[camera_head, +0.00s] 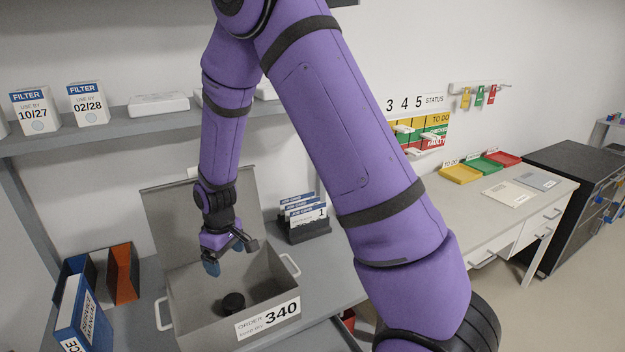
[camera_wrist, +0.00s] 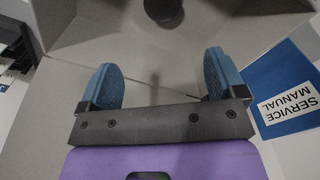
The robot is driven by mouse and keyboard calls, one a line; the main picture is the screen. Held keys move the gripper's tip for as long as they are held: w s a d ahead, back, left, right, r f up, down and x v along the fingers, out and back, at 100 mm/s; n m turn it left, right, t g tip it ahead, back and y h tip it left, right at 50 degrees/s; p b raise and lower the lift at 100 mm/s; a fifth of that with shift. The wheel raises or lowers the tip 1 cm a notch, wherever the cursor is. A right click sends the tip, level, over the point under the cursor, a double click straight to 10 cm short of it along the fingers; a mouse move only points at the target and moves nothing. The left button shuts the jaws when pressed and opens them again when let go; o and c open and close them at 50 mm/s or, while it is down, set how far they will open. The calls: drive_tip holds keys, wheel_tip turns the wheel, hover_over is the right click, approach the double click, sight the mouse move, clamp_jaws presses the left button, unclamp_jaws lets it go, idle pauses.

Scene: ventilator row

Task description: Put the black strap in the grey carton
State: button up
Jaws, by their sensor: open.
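The grey carton (camera_head: 208,319) stands open on the bench, its lid (camera_head: 180,222) raised at the back and a label reading ORDER 340 on its front. A black rolled item, which looks like the strap (camera_head: 233,303), lies inside on the carton's floor. In the wrist view the black strap (camera_wrist: 163,10) shows at the top edge, partly cut off. My gripper (camera_head: 228,257) is above the carton's opening, pointing down. In the wrist view its blue fingers (camera_wrist: 163,82) are apart with nothing between them, and the strap is clear of them.
A blue service manual binder (camera_head: 72,308) and an orange-brown holder (camera_head: 124,273) stand left of the carton. A black card holder (camera_head: 304,228) stands behind its right side. Filter boxes (camera_head: 88,104) sit on the shelf above. Coloured trays (camera_head: 460,173) lie on the right desk.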

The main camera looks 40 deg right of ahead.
drive_tip(key=s+d+r+m+t, duration=0.15)
drive_tip(key=s+r, duration=0.35)
drive_tip(key=r, duration=0.6)
drive_tip(key=s+d+r+m+t, duration=0.1)
drive_tip(key=s+d+r, duration=0.3)
drive_tip(key=r, duration=0.7)
drive_tip(key=s+d+r+m+t, duration=0.1)
drive_tip(key=s+r, duration=0.3)
drive_tip(key=s, duration=0.5)
drive_tip(key=s+r+m+t, duration=0.1)
drive_tip(key=s+r, duration=0.4)
drive_tip(key=s, duration=0.5)
drive_tip(key=shift+d+r+m, duration=0.25)
drive_tip(key=shift+d+m, duration=0.15)
drive_tip(key=shift+m, duration=0.05)
drive_tip(key=shift+s, duration=0.1)
